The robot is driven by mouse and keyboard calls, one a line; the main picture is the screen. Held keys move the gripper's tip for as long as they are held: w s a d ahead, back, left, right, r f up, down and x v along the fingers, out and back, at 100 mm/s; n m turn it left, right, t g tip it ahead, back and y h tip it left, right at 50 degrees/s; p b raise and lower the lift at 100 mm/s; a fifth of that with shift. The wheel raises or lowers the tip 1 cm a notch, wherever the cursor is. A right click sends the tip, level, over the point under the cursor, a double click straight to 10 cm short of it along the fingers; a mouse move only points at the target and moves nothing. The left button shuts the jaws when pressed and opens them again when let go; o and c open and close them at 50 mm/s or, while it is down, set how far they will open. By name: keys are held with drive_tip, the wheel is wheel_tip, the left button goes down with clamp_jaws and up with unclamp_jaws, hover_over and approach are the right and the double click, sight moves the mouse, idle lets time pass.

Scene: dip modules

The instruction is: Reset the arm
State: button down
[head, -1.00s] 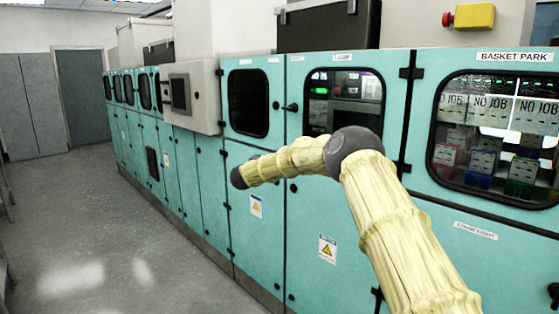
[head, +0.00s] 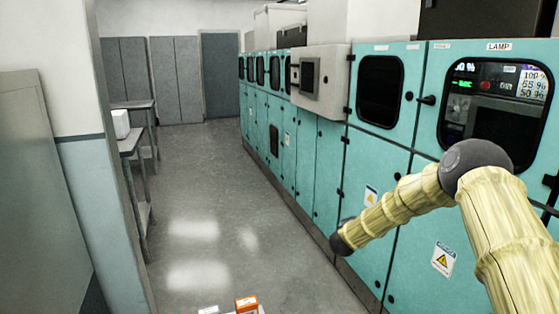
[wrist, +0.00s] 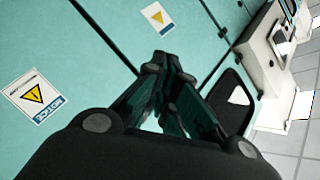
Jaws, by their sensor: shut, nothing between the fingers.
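My arm, in a pale yellow ribbed sleeve with dark grey joints, reaches in from the lower right of the head view and bends at its elbow toward the left. Its dark far end shows in front of the teal cabinets, but the fingers cannot be made out there. In the wrist view my gripper (wrist: 168,68) is shut, with its dark fingertips together and nothing between them. The teal panels with yellow warning labels show beyond the fingers.
Teal machine cabinets (head: 322,170) line the right side, with a LAMP window (head: 495,100) behind my elbow. Open grey floor (head: 230,215) runs down the aisle. A shelf (head: 130,143) with a white box (head: 121,123) stands left, beyond a wall edge. An orange box (head: 246,304) shows at the bottom.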

drive_tip(key=s+a+f+n+g+y, duration=0.1)
drive_tip(key=s+a+f+n+y, duration=0.15)
drive_tip(key=s+f, duration=0.6)
drive_tip(key=s+a+f+n+g+y, duration=0.15)
drive_tip(key=s+a+f+n, duration=0.25)
drive_tip(key=s+f, duration=0.45)
drive_tip(key=s+a+f+n+g+y+p, duration=0.1)
drive_tip(key=s+f+n, duration=0.1)
drive_tip(key=s+f, duration=0.45)
drive_tip(key=s+a+f+n+g+y, duration=0.15)
drive_tip(key=s+f, duration=0.25)
drive_tip(key=s, duration=0.5)
drive_tip(key=s+d+f+n+g, duration=0.1)
drive_tip(key=s+n+g, duration=0.2)
drive_tip(key=s, duration=1.7)
drive_tip(key=s+f+n+g, duration=0.1)
drive_tip(key=s+n+g, duration=0.2)
drive_tip(key=s, duration=1.7)
drive_tip(key=g, duration=0.2)
drive_tip(key=shift+d+n+g+y+p, duration=0.3)
drive_tip(key=shift+d+y+p, duration=0.05)
drive_tip(key=shift+d+p, duration=0.05)
